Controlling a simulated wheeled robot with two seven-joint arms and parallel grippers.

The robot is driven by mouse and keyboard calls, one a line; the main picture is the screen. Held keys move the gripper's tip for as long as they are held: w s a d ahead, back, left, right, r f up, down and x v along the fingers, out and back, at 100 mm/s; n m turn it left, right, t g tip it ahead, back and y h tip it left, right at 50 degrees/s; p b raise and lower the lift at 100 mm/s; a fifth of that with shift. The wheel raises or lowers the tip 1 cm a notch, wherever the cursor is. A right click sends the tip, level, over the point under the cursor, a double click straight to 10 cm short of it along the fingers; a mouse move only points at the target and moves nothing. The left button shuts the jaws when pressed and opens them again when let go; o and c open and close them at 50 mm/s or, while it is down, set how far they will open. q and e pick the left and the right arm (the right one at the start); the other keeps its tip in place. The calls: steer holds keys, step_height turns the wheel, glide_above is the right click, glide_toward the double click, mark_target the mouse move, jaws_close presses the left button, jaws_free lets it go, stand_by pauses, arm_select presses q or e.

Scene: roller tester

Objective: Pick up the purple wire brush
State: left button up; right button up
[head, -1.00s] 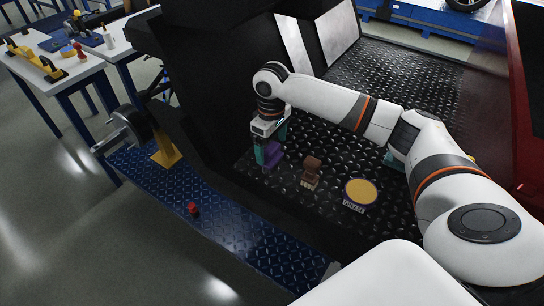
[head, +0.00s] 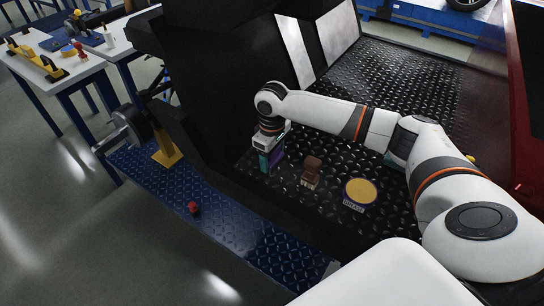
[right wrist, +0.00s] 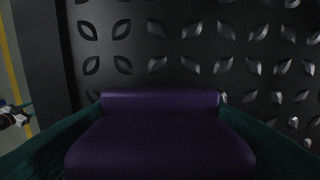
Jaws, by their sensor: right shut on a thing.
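The purple wire brush (head: 278,157) is at the left part of the black diamond-plate deck (head: 395,85). In the right wrist view its purple block (right wrist: 160,140) fills the space between the two teal fingers. My right gripper (head: 270,160) points down and is shut on it. The fingers hide part of the brush in the head view, and its bristles are not seen. I cannot tell whether it touches the deck. My left gripper is not in view.
A brown brush-like block (head: 311,170) stands close to the right of the gripper. A round yellow-topped tin (head: 361,191) sits farther right. A dark machine body (head: 205,85) rises at the left. A red object (head: 194,207) lies on the lower blue plate (head: 240,235).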

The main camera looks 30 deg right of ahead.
step_height(320, 180, up, 10)
steer(key=shift+r, duration=0.1)
steer(key=o, duration=0.5)
steer(key=c, duration=0.3)
steer(key=shift+c, duration=0.2)
